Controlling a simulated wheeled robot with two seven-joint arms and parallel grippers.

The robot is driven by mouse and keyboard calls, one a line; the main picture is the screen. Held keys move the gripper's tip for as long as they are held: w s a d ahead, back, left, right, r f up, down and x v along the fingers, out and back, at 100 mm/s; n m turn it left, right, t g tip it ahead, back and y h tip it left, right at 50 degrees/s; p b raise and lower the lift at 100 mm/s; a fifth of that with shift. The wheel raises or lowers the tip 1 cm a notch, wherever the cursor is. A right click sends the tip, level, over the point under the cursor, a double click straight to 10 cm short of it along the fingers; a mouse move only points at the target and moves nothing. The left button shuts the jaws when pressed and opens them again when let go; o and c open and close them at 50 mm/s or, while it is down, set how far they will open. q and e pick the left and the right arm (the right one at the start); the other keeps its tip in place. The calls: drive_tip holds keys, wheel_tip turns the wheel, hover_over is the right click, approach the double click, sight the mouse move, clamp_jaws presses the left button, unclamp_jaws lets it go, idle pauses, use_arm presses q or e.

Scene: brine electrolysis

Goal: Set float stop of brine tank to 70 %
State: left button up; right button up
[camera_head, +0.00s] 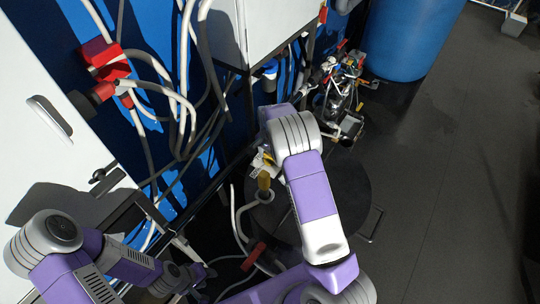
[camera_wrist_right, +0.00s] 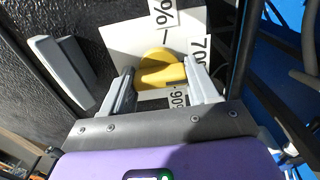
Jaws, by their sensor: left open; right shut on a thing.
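The yellow float stop (camera_wrist_right: 162,70) sits between the two grey fingers of my right gripper (camera_wrist_right: 160,85), in front of a white scale plate (camera_wrist_right: 120,35). The gripper is shut on it. The plate has black marks; "70" reads to the right of the stop and a "%" sign above it. A further number below is partly covered, and the stop's exact reading cannot be told. In the head view my right arm hides most of this area; a dark round tank top (camera_head: 350,190) lies beneath. My left gripper (camera_head: 203,273) is low at the left, open, with no held thing visible.
White cabinets, hoses and red fittings (camera_head: 103,58) line the left wall. A cluttered assembly (camera_head: 340,95) and a blue barrel (camera_head: 412,35) stand at the back. The dark floor at the right is clear.

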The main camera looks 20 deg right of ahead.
sight(270, 155)
drive_tip(key=o, duration=1.1)
drive_tip(key=shift+c, duration=0.2)
wheel_tip(270, 155, up, 8)
drive_tip(key=shift+f, duration=0.2)
